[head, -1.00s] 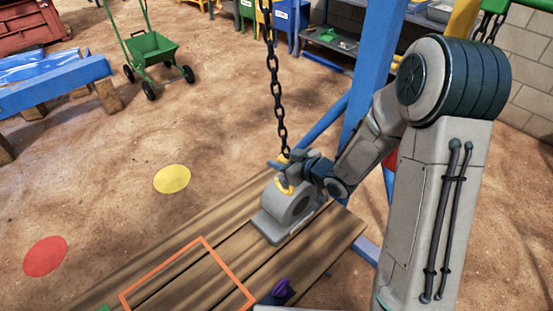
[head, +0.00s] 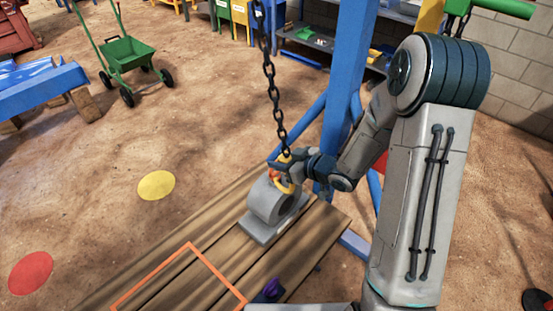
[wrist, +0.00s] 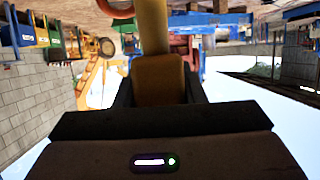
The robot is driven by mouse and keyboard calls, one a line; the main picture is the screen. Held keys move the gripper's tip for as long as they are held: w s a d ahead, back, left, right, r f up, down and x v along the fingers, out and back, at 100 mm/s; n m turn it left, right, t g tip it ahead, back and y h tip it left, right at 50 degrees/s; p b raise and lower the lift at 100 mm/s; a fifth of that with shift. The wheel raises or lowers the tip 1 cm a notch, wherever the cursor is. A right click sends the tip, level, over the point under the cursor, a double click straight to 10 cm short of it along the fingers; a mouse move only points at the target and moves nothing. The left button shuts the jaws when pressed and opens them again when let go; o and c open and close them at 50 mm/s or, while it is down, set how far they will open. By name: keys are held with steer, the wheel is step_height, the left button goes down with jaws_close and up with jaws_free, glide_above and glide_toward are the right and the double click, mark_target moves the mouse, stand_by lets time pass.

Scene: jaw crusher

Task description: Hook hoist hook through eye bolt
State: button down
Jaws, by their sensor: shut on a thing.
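The yellow hoist hook (head: 285,187) hangs on a dark chain (head: 271,80) over the grey bearing block (head: 266,207) on the planks. My gripper (head: 288,168) is shut on the hook's upper part. In the wrist view, the yellow shank (wrist: 153,28) rises from between my fingers. The orange-red eye bolt (head: 274,175) shows beside the hook at the block's top, partly hidden by my gripper. An orange-red curve at the wrist view's top edge looks like its ring (wrist: 117,8). I cannot tell whether the hook tip passes through the ring.
The plank table (head: 165,255) carries an orange square outline (head: 190,245) and a purple item (head: 270,290). A blue post (head: 348,90) stands close behind my arm. A green cart (head: 130,55) stands far left. The dirt floor to the left is open.

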steer(key=d+p, duration=0.2)
steer(key=d, duration=0.4)
steer(key=shift+w+d, duration=0.15)
steer(key=shift+w, duration=0.15)
stand_by(0.5)
stand_by(0.3)
steer(key=shift+w+a+f+b, duration=0.2)
steer(key=shift+w+a, duration=0.45)
steer(key=shift+a, duration=0.25)
steer(key=shift+w+a+f+b, duration=0.15)
steer(key=shift+w+a, duration=0.5)
steer(key=shift+a, duration=0.25)
steer(key=shift+w+a+r+p, duration=0.1)
steer(key=shift+p, duration=0.35)
steer(key=shift+w+a+g, duration=0.15)
steer(key=shift+g, duration=0.25)
steer(key=shift+a, duration=0.1)
